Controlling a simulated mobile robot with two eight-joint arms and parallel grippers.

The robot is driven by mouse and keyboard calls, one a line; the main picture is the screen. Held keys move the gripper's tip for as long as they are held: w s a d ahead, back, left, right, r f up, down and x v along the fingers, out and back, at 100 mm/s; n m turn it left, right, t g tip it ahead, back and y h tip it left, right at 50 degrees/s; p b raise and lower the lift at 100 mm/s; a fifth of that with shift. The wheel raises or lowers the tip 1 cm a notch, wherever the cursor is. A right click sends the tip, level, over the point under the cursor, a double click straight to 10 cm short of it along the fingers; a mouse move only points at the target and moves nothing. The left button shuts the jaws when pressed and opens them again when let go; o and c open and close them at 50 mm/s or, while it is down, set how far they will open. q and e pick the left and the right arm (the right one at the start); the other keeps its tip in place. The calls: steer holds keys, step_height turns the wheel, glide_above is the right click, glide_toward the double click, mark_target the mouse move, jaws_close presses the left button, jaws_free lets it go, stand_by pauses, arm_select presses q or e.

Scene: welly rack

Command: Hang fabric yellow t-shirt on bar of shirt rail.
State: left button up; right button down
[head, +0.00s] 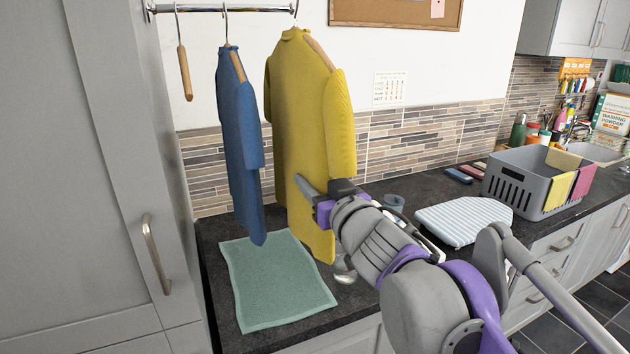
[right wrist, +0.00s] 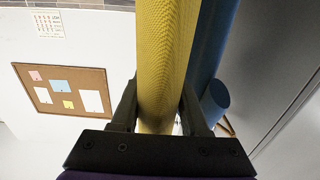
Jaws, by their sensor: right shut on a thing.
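The yellow t-shirt (head: 300,110) is on a wooden hanger below the right end of the shirt rail's bar (head: 235,8). The hanger's hook (head: 296,18) is at the bar's end; I cannot tell whether it bears on the bar. My right gripper (head: 318,195) is shut on the shirt's lower right edge. In the right wrist view the yellow fabric (right wrist: 165,60) runs between the two fingers (right wrist: 160,110). My left gripper is not in view.
A blue shirt (head: 238,140) and an empty wooden hanger (head: 184,72) hang left on the bar. A green cloth (head: 275,280) lies on the dark worktop below. A grey cabinet (head: 95,250) stands at the left. A striped pad (head: 465,220) and a grey basket (head: 510,180) are right.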

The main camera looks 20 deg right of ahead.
steer(key=shift+w+a+f+p, duration=0.1)
steer(key=shift+w+f+p, duration=0.2)
steer(key=shift+w, duration=2)
steer(key=shift+w+a+f+p, duration=0.1)
steer(key=shift+w+f+p, duration=0.25)
steer(key=shift+w, duration=1.9)
steer(key=shift+w+f+p, duration=0.15)
steer(key=shift+w+f, duration=0.3)
steer(key=shift+w, duration=1.85)
steer(key=shift+c, duration=1.6)
jaws_free()
